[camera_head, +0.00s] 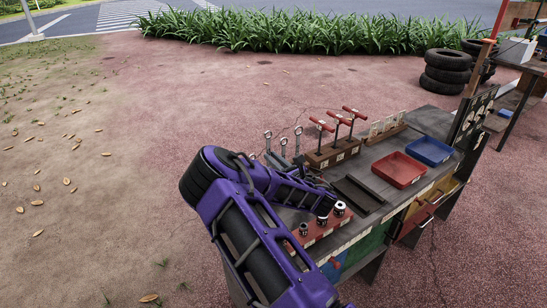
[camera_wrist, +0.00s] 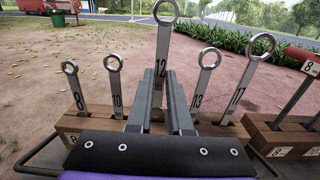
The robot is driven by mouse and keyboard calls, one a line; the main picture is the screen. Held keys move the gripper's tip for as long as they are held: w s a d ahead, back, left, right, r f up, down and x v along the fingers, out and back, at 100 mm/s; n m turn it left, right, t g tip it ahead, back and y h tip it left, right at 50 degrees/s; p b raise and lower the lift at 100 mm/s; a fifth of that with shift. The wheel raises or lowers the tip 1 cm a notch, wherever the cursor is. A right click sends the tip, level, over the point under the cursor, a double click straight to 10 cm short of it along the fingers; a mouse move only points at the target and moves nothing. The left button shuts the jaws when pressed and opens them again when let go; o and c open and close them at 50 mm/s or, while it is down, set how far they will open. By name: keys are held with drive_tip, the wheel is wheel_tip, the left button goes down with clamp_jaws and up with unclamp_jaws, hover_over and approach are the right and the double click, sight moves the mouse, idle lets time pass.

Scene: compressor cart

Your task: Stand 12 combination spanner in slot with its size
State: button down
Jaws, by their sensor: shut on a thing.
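In the wrist view the 12 spanner (camera_wrist: 162,45) stands upright between the fingers of my gripper (camera_wrist: 160,78), which is shut on it. Its ring end is up, and the 12 faces me. It rises higher in the picture than its neighbours. Its lower end is hidden behind the fingers, so I cannot tell whether it is in its slot. The wooden spanner rack (camera_wrist: 72,122) lies just beyond, holding the 8 spanner (camera_wrist: 77,90) and 10 spanner (camera_wrist: 116,88) on the left, and the 13 spanner (camera_wrist: 203,88) and 17 spanner (camera_wrist: 243,85) on the right.
In the head view, red T-handled tools (camera_head: 337,128) stand in a wooden block beside the spanners. A red tray (camera_head: 399,169) and a blue tray (camera_head: 430,151) lie farther right. Sockets stand on a red holder (camera_head: 318,232) at the front. My arm hides much of the rack there.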

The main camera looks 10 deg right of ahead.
drive_tip(key=shift+f, duration=2.4)
drive_tip(key=c, duration=0.8)
unclamp_jaws()
drive_tip(key=shift+o, duration=0.2)
drive_tip(key=v, duration=0.7)
drive_tip(key=shift+s+d+p, duration=0.1)
drive_tip(key=shift+s+p, duration=0.1)
drive_tip(key=shift+p, duration=0.1)
